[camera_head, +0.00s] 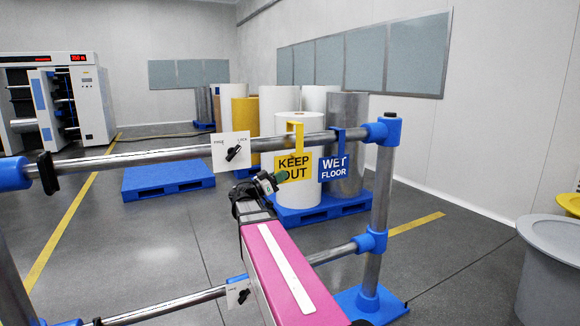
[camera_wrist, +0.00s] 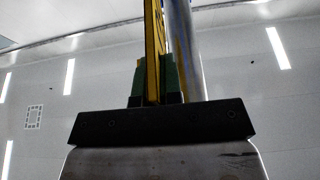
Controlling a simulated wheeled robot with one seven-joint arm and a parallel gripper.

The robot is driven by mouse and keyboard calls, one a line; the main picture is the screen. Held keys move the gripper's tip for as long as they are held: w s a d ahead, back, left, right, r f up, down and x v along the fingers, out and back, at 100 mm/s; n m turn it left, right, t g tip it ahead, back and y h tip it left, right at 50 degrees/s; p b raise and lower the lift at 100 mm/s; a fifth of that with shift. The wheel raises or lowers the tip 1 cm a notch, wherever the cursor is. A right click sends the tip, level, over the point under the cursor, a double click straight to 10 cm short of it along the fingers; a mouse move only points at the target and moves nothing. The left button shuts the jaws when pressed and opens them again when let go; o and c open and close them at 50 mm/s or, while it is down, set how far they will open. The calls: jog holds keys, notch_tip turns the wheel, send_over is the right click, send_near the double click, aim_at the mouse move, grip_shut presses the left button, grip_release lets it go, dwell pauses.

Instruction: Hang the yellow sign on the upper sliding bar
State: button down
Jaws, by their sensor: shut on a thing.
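The yellow sign (camera_head: 293,166) reads "KEEP OUT". Its yellow hook (camera_head: 295,127) reaches up to the upper sliding bar (camera_head: 180,154) and overlaps it in the head view; I cannot tell whether the bar bears its weight. My gripper (camera_head: 279,177) is shut on the sign's lower left edge. In the wrist view the green fingers (camera_wrist: 155,82) pinch the sign edge-on (camera_wrist: 152,50), and the metal bar (camera_wrist: 184,50) runs close to its right. A blue "WET FLOOR" sign (camera_head: 335,168) hangs on the same bar just right of the yellow sign.
A white plate with a black lock lever (camera_head: 231,152) sits on the upper bar to the left. A lower bar (camera_head: 170,307) carries another plate (camera_head: 238,293). A blue-jointed post (camera_head: 381,200) closes the right end. Rolls on blue pallets (camera_head: 168,180) stand behind; grey bin (camera_head: 552,265) at right.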

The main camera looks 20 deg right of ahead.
jog(key=shift+s+d, duration=0.1)
jog(key=shift+s, duration=2.95)
